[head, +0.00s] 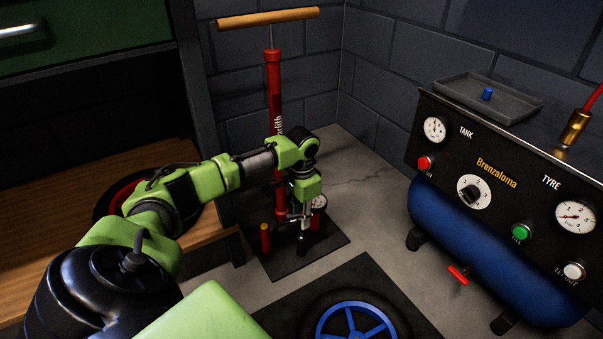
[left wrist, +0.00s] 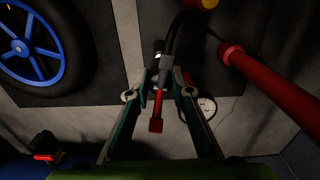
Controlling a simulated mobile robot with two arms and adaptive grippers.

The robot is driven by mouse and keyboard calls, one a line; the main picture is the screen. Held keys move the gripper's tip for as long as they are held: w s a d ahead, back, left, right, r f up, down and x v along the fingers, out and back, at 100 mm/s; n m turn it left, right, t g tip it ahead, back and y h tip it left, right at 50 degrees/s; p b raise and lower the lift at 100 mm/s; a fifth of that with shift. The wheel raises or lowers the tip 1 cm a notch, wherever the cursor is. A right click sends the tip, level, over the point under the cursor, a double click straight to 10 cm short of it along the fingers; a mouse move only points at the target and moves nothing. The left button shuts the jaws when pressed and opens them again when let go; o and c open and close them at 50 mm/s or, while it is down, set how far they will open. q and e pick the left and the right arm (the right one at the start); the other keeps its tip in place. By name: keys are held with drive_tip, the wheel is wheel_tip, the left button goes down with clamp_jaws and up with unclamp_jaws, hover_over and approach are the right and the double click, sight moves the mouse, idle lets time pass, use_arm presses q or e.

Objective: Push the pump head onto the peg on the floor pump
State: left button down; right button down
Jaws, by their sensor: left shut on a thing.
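The red floor pump (head: 274,95) stands upright on a dark base plate by the wall, with a wooden handle (head: 268,17) on top. Its barrel also shows in the left wrist view (left wrist: 275,87). My left gripper (head: 301,222) points down over the base plate. In the left wrist view its fingers (left wrist: 159,93) are closed on the sides of the grey pump head (left wrist: 166,77), which has a red lever (left wrist: 156,118) and a black hose. A short red post with a yellow top (head: 265,238) stands left of the gripper. I cannot clearly make out the peg. My right gripper is out of view.
A round gauge (head: 319,201) sits close beside the gripper. A blue-spoked wheel (head: 354,322) lies on a dark mat in front. The compressor with its blue tank (head: 480,245) stands at right. A wooden shelf (head: 60,205) is at left. Bare floor lies between pump and compressor.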

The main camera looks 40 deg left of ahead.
use_arm(q)
drive_tip(key=shift+f, duration=1.55)
drive_tip(key=c, duration=1.7)
unclamp_jaws()
